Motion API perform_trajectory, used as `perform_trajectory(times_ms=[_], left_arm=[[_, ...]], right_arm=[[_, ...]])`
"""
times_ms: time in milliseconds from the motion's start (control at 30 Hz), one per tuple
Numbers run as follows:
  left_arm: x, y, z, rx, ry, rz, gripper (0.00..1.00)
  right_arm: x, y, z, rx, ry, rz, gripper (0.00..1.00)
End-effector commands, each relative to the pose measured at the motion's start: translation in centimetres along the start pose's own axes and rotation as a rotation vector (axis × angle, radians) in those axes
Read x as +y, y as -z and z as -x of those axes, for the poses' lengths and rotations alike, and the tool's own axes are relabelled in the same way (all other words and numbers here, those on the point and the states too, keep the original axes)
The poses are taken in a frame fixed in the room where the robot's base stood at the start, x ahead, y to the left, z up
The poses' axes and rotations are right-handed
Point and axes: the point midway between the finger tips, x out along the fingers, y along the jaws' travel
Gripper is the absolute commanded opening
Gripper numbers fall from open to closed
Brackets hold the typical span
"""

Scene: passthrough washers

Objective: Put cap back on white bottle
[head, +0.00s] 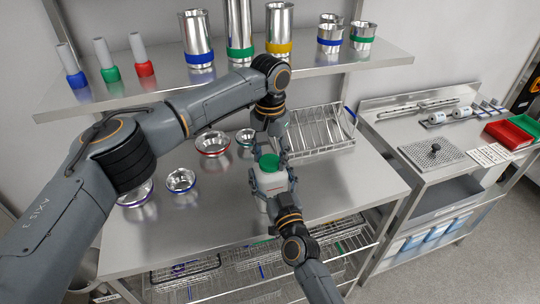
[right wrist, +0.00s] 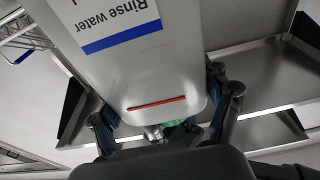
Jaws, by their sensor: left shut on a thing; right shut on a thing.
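The white bottle (head: 272,183) is upright above the steel table, with my right gripper (head: 271,188) shut around its upper body. In the right wrist view the bottle (right wrist: 150,75) fills the middle, with a "Rinse water" label, a blue band and a red line, between the fingers of the right gripper (right wrist: 165,115). The green cap (head: 269,160) is at the bottle's top, directly under my left gripper (head: 268,147), which is shut on it from above. A bit of green (right wrist: 178,141) shows past the bottle's end. I cannot tell whether the cap is seated.
Steel bowls (head: 213,143) stand left of the bottle and a wire dish rack (head: 318,130) stands behind right. A second table (head: 395,140) is at the right.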

Motion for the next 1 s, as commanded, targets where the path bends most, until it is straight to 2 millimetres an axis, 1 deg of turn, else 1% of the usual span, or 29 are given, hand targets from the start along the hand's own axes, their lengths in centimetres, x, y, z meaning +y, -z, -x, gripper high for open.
perform_trajectory(times_ms=[33,67,100,167,200,467,567,667,1000], left_arm=[[-0.1,0.0,0.0,0.0,0.001,0.001,0.15],[-0.1,0.0,0.0,0.0,0.001,0.001,0.57],[-0.1,0.0,0.0,0.0,0.001,0.001,0.65],[-0.1,0.0,0.0,0.0,0.001,0.001,0.78],[-0.1,0.0,0.0,0.0,0.001,0.001,0.8],[0.0,0.0,0.0,0.0,0.001,0.001,0.8],[0.0,0.0,0.4,0.001,0.0,0.001,0.8],[0.0,0.1,1.5,0.002,0.0,0.001,0.8],[0.0,0.1,8.6,0.003,0.0,0.0,0.8]], right_arm=[[0.0,0.0,0.0,0.001,0.0,0.0,0.0],[0.0,0.0,0.0,0.001,0.0,0.0,0.0],[0.0,0.0,0.0,0.001,-0.001,0.0,0.0],[0.0,0.0,0.0,0.001,-0.001,0.0,0.0],[0.0,0.0,0.0,0.001,-0.001,0.0,0.0],[0.0,0.0,0.0,0.001,0.0,0.0,0.0],[0.0,0.0,0.0,0.001,0.0,0.0,0.0],[0.0,0.0,0.0,0.001,0.0,0.0,0.0],[0.0,0.0,0.0,0.001,0.0,0.0,0.0]])
